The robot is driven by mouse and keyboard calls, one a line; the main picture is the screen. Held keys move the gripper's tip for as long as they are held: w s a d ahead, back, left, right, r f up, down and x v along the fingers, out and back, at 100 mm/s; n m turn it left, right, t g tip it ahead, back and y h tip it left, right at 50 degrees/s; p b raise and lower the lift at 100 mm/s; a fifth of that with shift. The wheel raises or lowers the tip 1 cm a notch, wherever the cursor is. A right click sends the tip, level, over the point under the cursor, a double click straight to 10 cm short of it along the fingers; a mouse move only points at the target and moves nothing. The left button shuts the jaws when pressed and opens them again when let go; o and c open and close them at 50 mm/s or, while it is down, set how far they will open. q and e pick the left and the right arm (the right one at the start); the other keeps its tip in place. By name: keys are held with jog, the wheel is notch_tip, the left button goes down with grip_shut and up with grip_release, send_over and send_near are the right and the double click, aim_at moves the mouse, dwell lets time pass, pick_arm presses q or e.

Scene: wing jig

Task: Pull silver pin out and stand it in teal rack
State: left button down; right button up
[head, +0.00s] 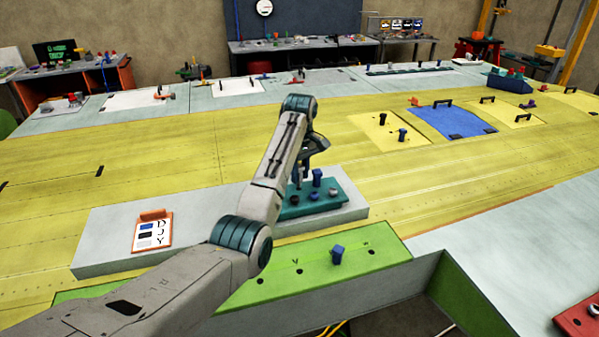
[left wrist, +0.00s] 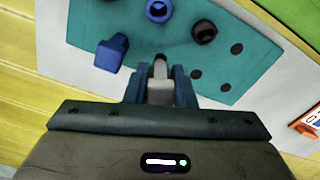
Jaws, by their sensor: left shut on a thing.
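The teal rack (head: 335,197) lies on a pale grey block in the middle of the head view. It also shows in the left wrist view (left wrist: 255,62), with several dark holes. My left gripper (left wrist: 160,88) is over the rack's edge, shut on the silver pin (left wrist: 160,92), whose grey head shows between the fingers. In the head view the gripper (head: 308,165) is partly hidden by my arm. I cannot tell whether the pin's lower end is in a hole or above it. My right gripper is not in view.
A blue peg (left wrist: 112,52) stands beside the fingers, with a blue ring (left wrist: 159,10) and a dark ring (left wrist: 204,32) on the rack. A green strip (head: 300,265) in front has holes and a blue pin (head: 337,255). A clipboard (head: 153,230) lies left on the block.

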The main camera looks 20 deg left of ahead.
pick_arm(q)
jog(key=shift+f, duration=1.4)
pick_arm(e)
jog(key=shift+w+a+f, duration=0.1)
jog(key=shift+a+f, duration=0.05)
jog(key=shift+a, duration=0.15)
pick_arm(q)
jog(key=c, duration=1.1)
grip_release()
jog(key=shift+c, duration=0.2)
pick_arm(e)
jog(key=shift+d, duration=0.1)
pick_arm(q)
jog(key=shift+r, duration=0.1)
